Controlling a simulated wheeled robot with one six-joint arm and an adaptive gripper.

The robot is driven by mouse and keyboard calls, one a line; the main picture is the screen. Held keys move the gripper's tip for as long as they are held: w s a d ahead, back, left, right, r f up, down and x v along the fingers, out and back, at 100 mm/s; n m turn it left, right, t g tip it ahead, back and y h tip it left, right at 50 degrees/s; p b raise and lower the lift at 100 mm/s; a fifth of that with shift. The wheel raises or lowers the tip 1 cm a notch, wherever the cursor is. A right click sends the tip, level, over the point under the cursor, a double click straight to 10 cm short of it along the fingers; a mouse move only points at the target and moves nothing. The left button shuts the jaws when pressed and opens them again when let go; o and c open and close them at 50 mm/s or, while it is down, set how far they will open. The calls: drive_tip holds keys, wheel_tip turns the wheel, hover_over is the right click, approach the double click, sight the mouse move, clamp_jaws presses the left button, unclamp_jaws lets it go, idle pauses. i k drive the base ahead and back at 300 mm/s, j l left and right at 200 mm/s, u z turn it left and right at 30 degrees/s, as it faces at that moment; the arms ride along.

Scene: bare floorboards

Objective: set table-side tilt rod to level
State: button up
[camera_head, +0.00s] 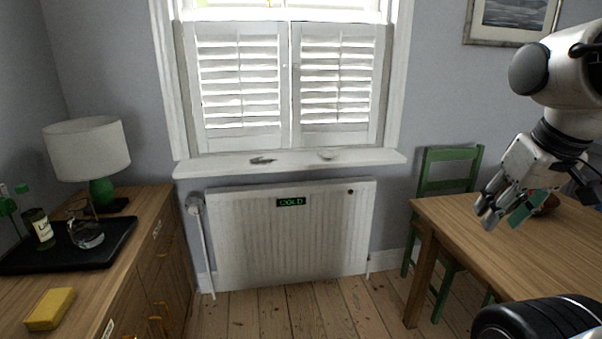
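The table-side shutter is the right white louvred panel (314,102) in the window. Its thin upright tilt rod (340,75) runs down the middle of the slats, which look tilted with narrow gaps. The left panel (240,85) is alongside it. My gripper (506,212) hangs at the right above the wooden table, well apart from the shutters. Its fingers look spread, with a teal patch on one side, and I see nothing held between them.
A white sill (290,162) with small items juts out below the shutters, above a radiator (290,235) marked "COLD". The table (510,240) and a green chair (445,185) stand right. A sideboard (120,270) with a lamp (88,150) stands left. Floorboards (300,312) between are clear.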

sight(314, 46)
drive_tip(key=i, duration=0.55)
drive_tip(key=i+j+z, duration=0.1)
drive_tip(key=i, duration=0.45)
drive_tip(key=i+j+z, duration=0.1)
drive_tip(key=i, duration=0.45)
drive_tip(key=i+j, duration=0.15)
drive_tip(key=i, duration=0.4)
drive_tip(key=i+j+z, duration=0.1)
drive_tip(key=i, duration=0.45)
